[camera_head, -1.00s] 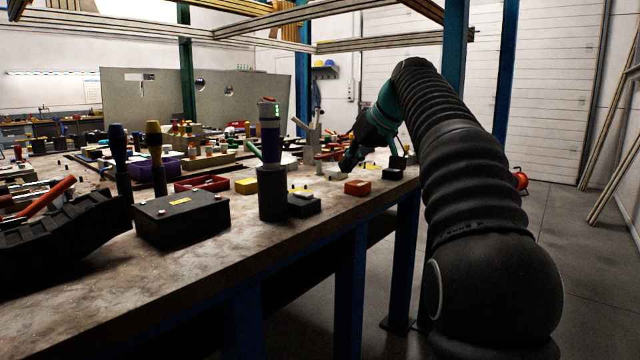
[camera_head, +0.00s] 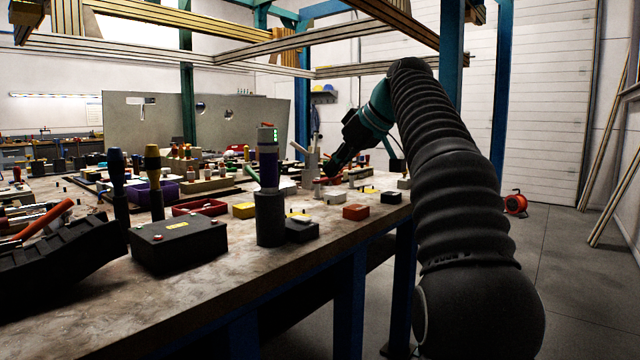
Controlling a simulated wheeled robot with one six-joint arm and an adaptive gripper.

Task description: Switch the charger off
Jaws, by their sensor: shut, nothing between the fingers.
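I cannot tell for sure which thing is the charger. A purple and grey device with green lights (camera_head: 268,158) stands upright in a black round holder (camera_head: 270,220) near the bench's front edge. A small black box with a yellow top (camera_head: 301,230) sits just right of the holder. My gripper (camera_head: 331,168) is shut and empty, pointing down and left over the far right part of the bench. It is behind and right of the lit device and appears apart from it. Small parts below its tips are too small to make out, and no switch is clear.
A black battery-like box (camera_head: 180,240) stands at the front left. A red block (camera_head: 356,212), a white block (camera_head: 334,198) and a yellow block (camera_head: 244,210) lie on the bench (camera_head: 320,250). Two upright handled tools stand at the left. Wooden beams (camera_head: 270,45) hang overhead.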

